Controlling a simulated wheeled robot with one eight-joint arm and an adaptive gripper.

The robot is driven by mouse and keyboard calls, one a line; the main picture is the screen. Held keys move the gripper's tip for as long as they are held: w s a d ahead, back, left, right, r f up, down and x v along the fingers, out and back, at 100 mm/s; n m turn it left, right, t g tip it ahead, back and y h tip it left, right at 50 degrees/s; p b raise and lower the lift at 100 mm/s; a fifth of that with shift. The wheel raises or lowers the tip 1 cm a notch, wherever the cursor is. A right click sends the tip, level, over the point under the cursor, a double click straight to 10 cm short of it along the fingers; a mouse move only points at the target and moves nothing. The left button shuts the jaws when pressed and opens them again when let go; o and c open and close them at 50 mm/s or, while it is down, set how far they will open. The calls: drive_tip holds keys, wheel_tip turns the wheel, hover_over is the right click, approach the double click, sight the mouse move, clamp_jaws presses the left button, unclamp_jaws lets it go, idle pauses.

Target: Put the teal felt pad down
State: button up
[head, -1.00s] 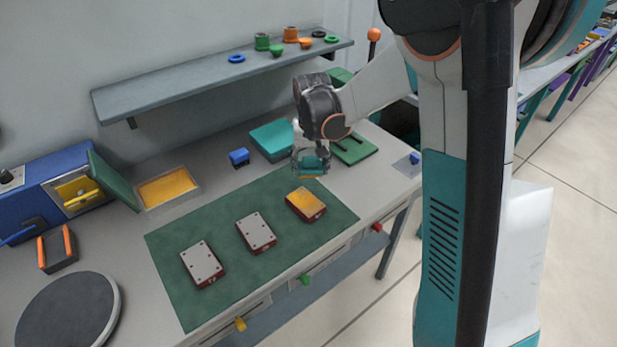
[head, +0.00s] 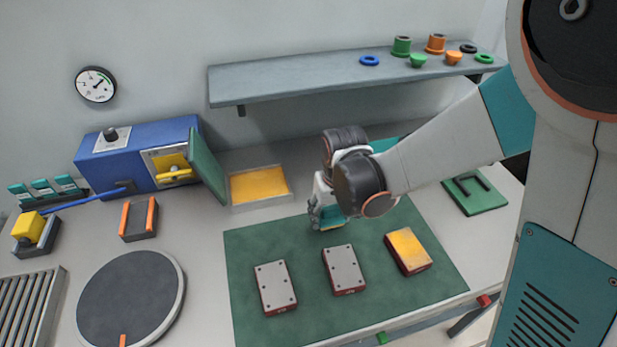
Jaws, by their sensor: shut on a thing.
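My gripper (head: 322,212) is shut on the teal felt pad (head: 331,225) and holds it above the back edge of the green mat (head: 312,315). A shallow tray with a yellow surface (head: 259,185) lies behind and left of my gripper.
A blue machine (head: 130,150) with an open green door (head: 206,168) stands at back left. A round dark turntable (head: 130,300) and an orange-sided holder (head: 139,218) are at left. A shelf (head: 300,85) hangs above. A green board (head: 474,193) lies right.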

drive_tip(key=b, duration=0.3)
hover_over(311, 184)
drive_tip(key=s, duration=0.1)
drive_tip(key=shift+d, duration=0.1)
drive_tip(key=shift+w+f+b, duration=0.15)
drive_tip(key=shift+f+b, duration=0.2)
drive_tip(key=shift+f, duration=0.55)
drive_tip(key=shift+w+f+b, duration=0.1)
drive_tip(key=shift+f+b, duration=0.25)
drive_tip(key=shift+f, duration=0.5)
drive_tip(key=shift+f, duration=0.2)
drive_tip(key=o, duration=1.1)
drive_tip(key=shift+r, duration=0.15)
wheel_tip(311, 184, up, 12)
drive_tip(key=s+p, duration=0.1)
drive_tip(key=p, duration=0.2)
drive_tip(key=shift+s+d+p, duration=0.15)
drive_tip(key=shift+s+p, duration=0.15)
drive_tip(key=shift+s, duration=0.05)
